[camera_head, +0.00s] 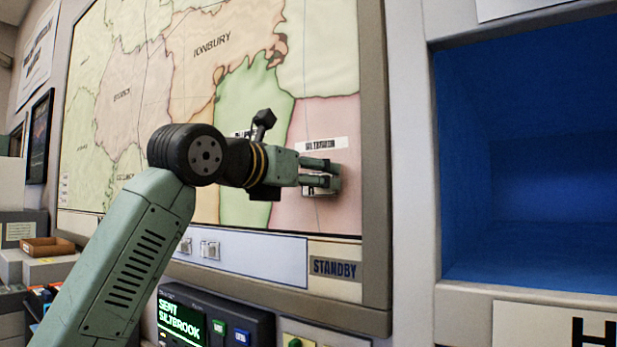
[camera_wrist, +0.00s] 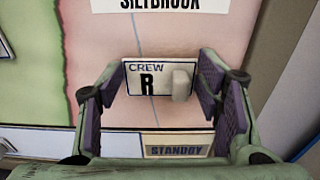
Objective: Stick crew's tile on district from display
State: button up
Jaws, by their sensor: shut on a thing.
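My gripper (camera_head: 326,172) is at the lower right of the wall map, over the pink district (camera_head: 345,205). It is shut on a small white tile (camera_wrist: 146,92) marked CREW R, with a pale knob (camera_wrist: 181,83) on it; its fingers (camera_wrist: 160,93) stand at the tile's left and right. I cannot tell whether the tile touches the map. The tile is below the district's label (camera_wrist: 160,4), which reads SILTBROOK and is partly cut off. The display (camera_head: 180,318) below the map shows SENT SILTBROOK in green.
A white strip below the map holds pale tiles (camera_head: 210,248), with a STANDBY label (camera_head: 335,268) at its right end. The map's raised frame (camera_head: 374,150) runs close to the right of my gripper. A blue recess (camera_head: 530,150) lies farther right.

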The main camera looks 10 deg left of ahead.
jog(key=shift+w, duration=0.15)
jog(key=o, duration=1)
